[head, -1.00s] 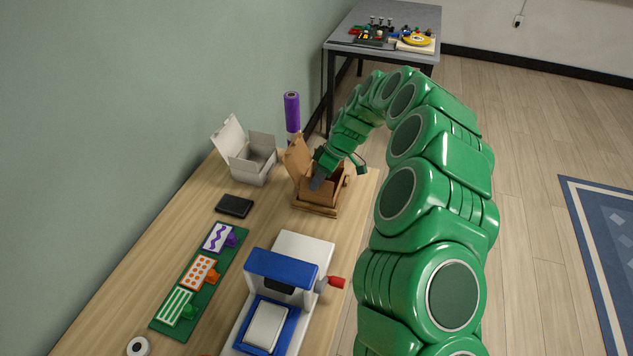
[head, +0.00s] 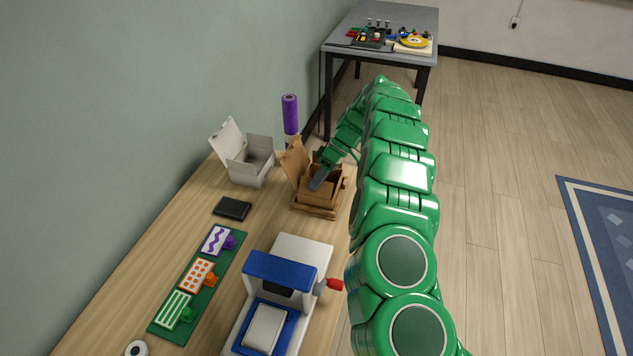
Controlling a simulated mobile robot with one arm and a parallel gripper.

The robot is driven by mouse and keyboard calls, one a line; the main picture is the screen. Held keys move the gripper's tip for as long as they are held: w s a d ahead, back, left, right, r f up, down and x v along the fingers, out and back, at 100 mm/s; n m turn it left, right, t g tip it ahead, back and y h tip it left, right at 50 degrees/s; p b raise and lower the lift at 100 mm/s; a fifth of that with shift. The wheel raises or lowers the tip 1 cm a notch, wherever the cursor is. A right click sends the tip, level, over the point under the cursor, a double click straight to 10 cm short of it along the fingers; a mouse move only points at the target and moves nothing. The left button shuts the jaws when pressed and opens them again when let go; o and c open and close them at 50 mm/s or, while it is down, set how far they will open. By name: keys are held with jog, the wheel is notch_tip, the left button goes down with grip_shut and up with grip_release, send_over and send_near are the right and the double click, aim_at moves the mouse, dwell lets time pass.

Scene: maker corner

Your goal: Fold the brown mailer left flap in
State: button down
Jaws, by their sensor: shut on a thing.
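The brown mailer (head: 318,201) stands open at the far end of the wooden table, with a tall brown panel (head: 294,163) raised at its left. My gripper (head: 319,181) reaches down over the mailer from the upper right, its dark grey finger at the opening. It is shut on part of the mailer. The finger and the arm hide the grip, so I cannot tell which flap is held or how far the left flap is tilted.
An open white box (head: 250,168) stands left of the mailer, with a purple roll (head: 290,115) behind. A black flat case (head: 232,208), a green stamp board (head: 180,325) and a blue-white press (head: 285,270) with a red handle stand nearer. A grey table (head: 385,25) is beyond.

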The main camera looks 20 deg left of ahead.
jog(key=shift+w+f+g, duration=0.1)
jog(key=shift+w+g, duration=0.05)
jog(key=shift+g, duration=0.35)
dwell(0.4)
jog(key=c, duration=1.4)
grip_release()
jog(key=shift+o, duration=0.2)
notch_tip(320, 180, up, 4)
jog(key=shift+f, duration=0.2)
jog(key=s+d+r, duration=0.7)
jog(key=s+r, duration=0.2)
jog(key=s, duration=0.3)
jog(key=shift+r, duration=0.15)
jog(key=shift+s, duration=0.1)
